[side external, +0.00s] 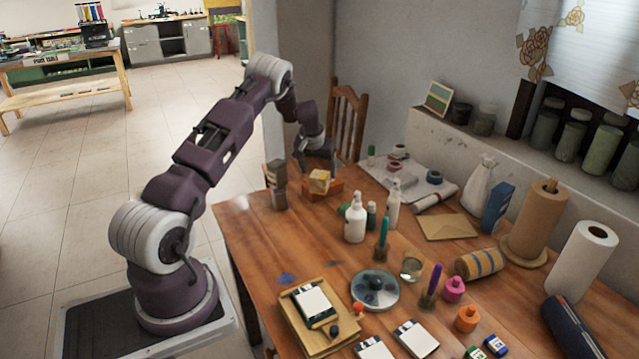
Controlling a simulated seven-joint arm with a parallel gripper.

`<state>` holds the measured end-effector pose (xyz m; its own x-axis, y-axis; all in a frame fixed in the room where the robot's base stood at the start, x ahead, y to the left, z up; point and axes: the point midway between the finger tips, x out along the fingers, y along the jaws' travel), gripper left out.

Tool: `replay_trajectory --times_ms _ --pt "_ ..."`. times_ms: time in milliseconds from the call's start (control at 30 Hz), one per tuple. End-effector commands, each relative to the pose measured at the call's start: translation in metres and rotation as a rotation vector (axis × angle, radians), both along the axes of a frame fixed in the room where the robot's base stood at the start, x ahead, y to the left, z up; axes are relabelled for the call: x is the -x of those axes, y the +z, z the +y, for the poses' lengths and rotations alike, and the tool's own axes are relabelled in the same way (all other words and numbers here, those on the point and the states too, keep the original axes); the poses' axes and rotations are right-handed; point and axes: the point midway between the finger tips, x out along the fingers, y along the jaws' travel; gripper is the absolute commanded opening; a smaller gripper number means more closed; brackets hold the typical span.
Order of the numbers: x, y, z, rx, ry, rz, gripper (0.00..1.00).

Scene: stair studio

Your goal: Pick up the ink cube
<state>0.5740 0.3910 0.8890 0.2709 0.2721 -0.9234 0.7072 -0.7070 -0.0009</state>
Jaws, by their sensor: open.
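A small tan-yellow block (319,182), cube-like, sits on an orange-brown low holder (330,189) at the far left part of the wooden table. It is the most cube-shaped thing near my gripper, but I cannot read any ink marking on it. My gripper (316,170) points down over it, open, with its fingers near the block's upper part. I cannot tell whether the fingers touch the block.
A dark and tan stacked block (275,184) stands close left of my gripper. White bottles (355,223) stand to its right. A grey round dish (375,291), a wooden board (318,322) and paper rolls (581,257) fill the nearer and right table. Bare wood shows at left-centre (262,237).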

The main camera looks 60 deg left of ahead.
Motion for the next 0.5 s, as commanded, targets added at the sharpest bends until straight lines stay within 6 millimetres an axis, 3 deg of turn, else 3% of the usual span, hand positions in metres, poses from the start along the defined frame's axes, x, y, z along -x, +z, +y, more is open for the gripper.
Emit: replay_trajectory --times_ms 100,200,433,500 --pt "-0.004 -0.024 0.006 0.000 -0.001 0.002 0.76" --pt "-0.008 -0.035 0.009 0.001 -0.001 0.002 0.76" --pt "-0.009 -0.036 0.010 0.000 -0.001 0.000 0.76" --pt "-0.009 -0.036 0.010 0.001 -0.001 0.000 0.63"
